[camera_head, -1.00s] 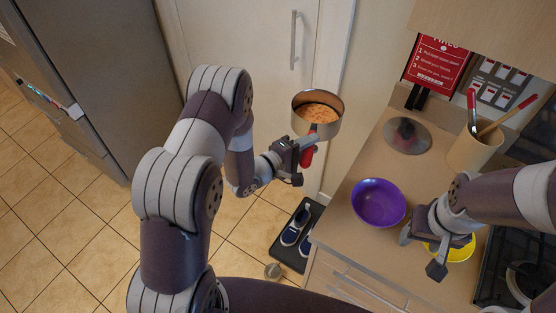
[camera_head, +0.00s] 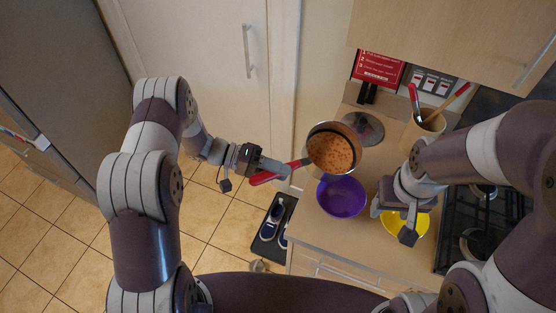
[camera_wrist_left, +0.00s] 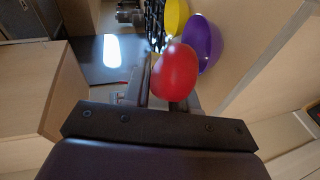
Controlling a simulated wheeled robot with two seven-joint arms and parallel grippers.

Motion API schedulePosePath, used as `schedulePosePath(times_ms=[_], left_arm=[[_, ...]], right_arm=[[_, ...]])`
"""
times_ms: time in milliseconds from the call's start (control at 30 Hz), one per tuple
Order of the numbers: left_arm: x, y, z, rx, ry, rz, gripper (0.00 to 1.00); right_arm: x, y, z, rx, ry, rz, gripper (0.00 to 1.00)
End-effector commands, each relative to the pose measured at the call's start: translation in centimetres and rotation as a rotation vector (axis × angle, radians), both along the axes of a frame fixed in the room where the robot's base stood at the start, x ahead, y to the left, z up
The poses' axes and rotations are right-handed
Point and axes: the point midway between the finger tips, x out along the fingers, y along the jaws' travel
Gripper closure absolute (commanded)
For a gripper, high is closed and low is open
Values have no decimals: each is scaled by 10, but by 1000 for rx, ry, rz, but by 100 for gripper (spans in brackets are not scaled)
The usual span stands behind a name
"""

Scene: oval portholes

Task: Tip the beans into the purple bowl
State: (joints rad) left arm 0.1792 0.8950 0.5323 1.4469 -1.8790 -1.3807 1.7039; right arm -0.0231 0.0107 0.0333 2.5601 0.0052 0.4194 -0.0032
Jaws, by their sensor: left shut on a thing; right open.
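My left gripper (camera_head: 272,171) is shut on the red handle (camera_head: 278,173) of a steel saucepan (camera_head: 313,149). The handle's red end also shows in the left wrist view (camera_wrist_left: 175,72). Orange-brown beans (camera_head: 331,151) lie in the pan, which is held up, with its opening facing the head camera. In the head view the pan overlaps the far edge of the purple bowl (camera_head: 342,198). The bowl stands on the counter and its visible inside looks empty; it also shows in the left wrist view (camera_wrist_left: 203,42). My right gripper (camera_head: 392,222) is open over the yellow bowl.
The yellow bowl (camera_head: 414,227) is right of the purple one, partly hidden by my right gripper. A round lid (camera_head: 366,128) and a utensil pot (camera_head: 420,133) stand behind. The hob (camera_head: 481,225) is at right. Shoes on a tray (camera_head: 272,226) lie on the floor.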

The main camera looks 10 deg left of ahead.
Motion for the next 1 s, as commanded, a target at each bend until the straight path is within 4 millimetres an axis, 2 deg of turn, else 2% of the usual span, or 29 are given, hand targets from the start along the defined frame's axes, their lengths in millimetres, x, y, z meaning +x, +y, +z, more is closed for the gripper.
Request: schedulePosePath(times_ms=[133, 200, 400, 1000], left_arm=[[-4, -3, -10, 110, -179, 0, 100], [-8, -7, -3, 160, -257, -1, 100], [-19, -13, -5, 281, -446, 1, 100], [-32, -23, -5, 414, -653, 2, 100]], right_arm=[[0, 0, -4, 0, 0, 0, 46], [0, 0, 1, 0, 0, 0, 46], [0, 0, -19, 0, 0, 0, 46], [0, 0, -67, 0, 0, 0, 46]])
